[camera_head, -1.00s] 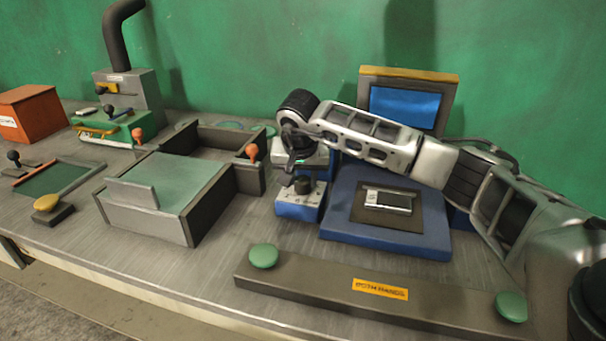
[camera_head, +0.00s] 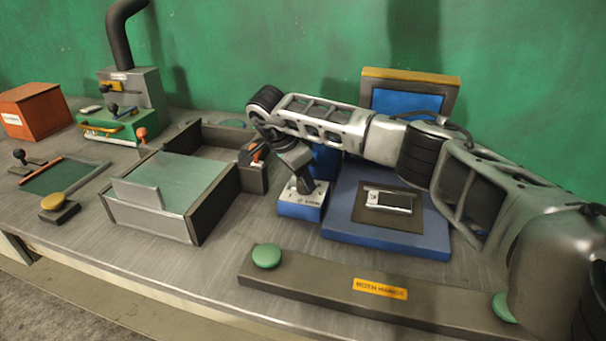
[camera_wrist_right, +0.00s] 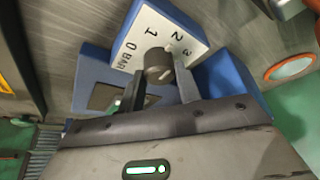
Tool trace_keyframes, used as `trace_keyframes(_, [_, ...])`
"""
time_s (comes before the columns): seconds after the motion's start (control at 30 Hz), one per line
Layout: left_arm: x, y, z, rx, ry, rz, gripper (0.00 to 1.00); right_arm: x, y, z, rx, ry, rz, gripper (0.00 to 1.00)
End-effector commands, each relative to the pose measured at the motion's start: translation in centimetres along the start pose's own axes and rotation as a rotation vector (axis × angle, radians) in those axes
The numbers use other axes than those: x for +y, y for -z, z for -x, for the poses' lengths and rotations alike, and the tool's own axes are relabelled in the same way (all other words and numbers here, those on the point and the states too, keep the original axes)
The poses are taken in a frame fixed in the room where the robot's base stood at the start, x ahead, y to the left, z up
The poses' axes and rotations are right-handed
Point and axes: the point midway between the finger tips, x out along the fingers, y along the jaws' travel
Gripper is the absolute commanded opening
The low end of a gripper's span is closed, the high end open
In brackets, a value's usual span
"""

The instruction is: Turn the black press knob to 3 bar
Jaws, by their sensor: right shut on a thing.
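The black press knob (camera_wrist_right: 158,62) sits on a blue box with a white scale plate (camera_wrist_right: 143,28) marked 0 bar, 1, 2 and 3. My right gripper (camera_wrist_right: 160,84) is shut on the knob, one finger on each side. In the head view my right gripper (camera_head: 304,186) reaches down to the blue knob box (camera_head: 299,209), and its fingers mostly hide the knob. I cannot make out a pointer on the knob. My left gripper is not in view.
The blue press (camera_head: 388,241) with a metal part on its dark plate stands right of the knob box. A bar with green buttons (camera_head: 266,256) lies in front. A grey tray (camera_head: 150,220) and an orange-handled lever (camera_head: 257,153) are to the left.

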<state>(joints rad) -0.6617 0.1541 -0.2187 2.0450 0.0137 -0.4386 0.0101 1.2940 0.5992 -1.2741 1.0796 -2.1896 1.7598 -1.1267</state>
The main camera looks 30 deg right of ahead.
Motion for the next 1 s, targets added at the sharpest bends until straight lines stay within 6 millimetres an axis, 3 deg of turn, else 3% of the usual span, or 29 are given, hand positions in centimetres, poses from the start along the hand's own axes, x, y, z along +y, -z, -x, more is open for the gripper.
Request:
trace_keyframes(0.6, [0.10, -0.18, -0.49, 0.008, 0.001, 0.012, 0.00, -0.43, 0.08, -0.07, -0.001, -0.215, -0.527, 0.11])
trace_keyframes(1.0, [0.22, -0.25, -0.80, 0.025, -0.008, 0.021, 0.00, -0.52, 0.15, -0.05, -0.002, -0.296, -0.726, 0.11])
